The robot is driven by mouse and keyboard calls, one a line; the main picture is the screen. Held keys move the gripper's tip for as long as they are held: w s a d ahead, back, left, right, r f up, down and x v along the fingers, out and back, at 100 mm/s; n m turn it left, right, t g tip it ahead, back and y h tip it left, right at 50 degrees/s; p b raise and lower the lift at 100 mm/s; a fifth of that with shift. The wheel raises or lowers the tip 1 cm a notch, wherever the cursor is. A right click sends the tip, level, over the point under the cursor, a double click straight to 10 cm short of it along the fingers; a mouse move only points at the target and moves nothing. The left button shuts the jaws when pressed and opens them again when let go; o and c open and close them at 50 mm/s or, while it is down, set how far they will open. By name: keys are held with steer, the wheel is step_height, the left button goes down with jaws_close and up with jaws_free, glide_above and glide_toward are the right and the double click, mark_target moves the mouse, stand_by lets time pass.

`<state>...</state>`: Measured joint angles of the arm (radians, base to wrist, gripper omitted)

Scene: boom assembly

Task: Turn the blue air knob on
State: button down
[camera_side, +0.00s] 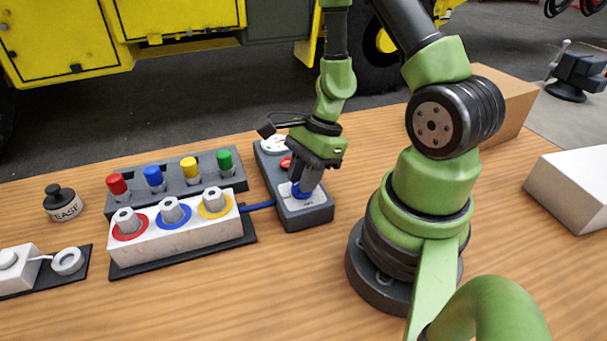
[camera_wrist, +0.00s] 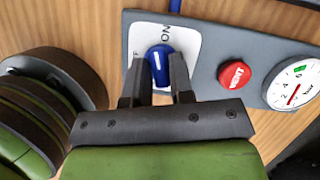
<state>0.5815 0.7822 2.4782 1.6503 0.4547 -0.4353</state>
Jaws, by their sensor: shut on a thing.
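The blue air knob (camera_wrist: 160,53) sits on a white plate marked ON, on a dark grey panel (camera_wrist: 205,30). A white line shows on the knob's face; the other label on the plate is mostly hidden. In the wrist view my gripper (camera_wrist: 160,78) has one finger on each side of the knob and is shut on it. In the side view my gripper (camera_side: 304,183) points down at the near end of the panel (camera_side: 310,217), and a little of the blue knob (camera_side: 300,194) shows under the fingers.
On the panel are a red VENT button (camera_wrist: 233,74) and a pressure gauge (camera_wrist: 294,84). Left of it stand a white block (camera_side: 165,238) with ringed posts, a rack (camera_side: 177,183) of coloured plugs and a small EASE bottle (camera_side: 63,205). A blue hose (camera_side: 258,207) joins block and panel.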

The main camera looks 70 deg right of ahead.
steer(key=shift+a+m+t, duration=0.15)
steer(key=shift+m+t, duration=0.25)
steer(key=shift+m, duration=0.6)
steer(key=c, duration=1.1)
jaws_free()
steer(key=shift+v, duration=4.95)
